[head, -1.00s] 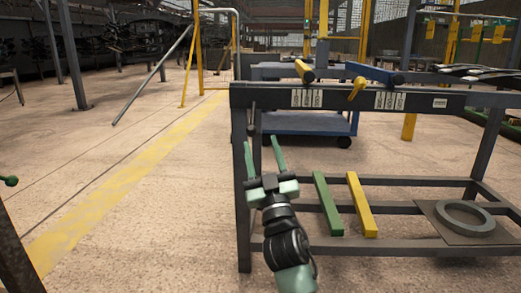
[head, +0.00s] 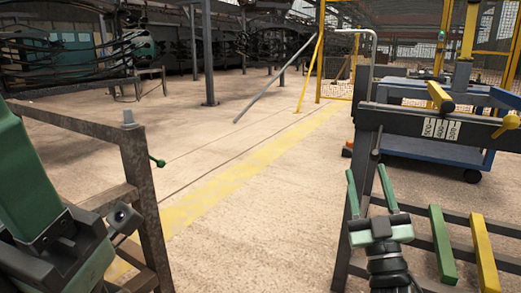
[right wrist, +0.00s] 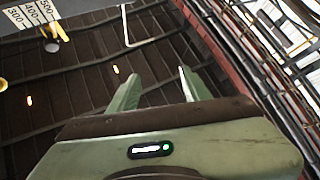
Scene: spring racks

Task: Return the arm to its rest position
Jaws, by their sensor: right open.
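My right gripper (head: 367,172) is in front of the left end of the dark rack (head: 368,117) in the head view. Its two green fingers point up and stand apart, with nothing between them. The right wrist view also shows the right gripper (right wrist: 156,82) with spread, empty fingers and the dark roof beyond. Part of my green and black left arm fills the lower left of the head view. Its gripper does not show.
A yellow bar (head: 484,255) and a green bar (head: 441,245) lie on the rack's lower level. A rusty metal frame (head: 134,168) stands at left. A blue cart (head: 430,150) is behind the rack. Open floor with a yellow stripe (head: 230,182) lies between.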

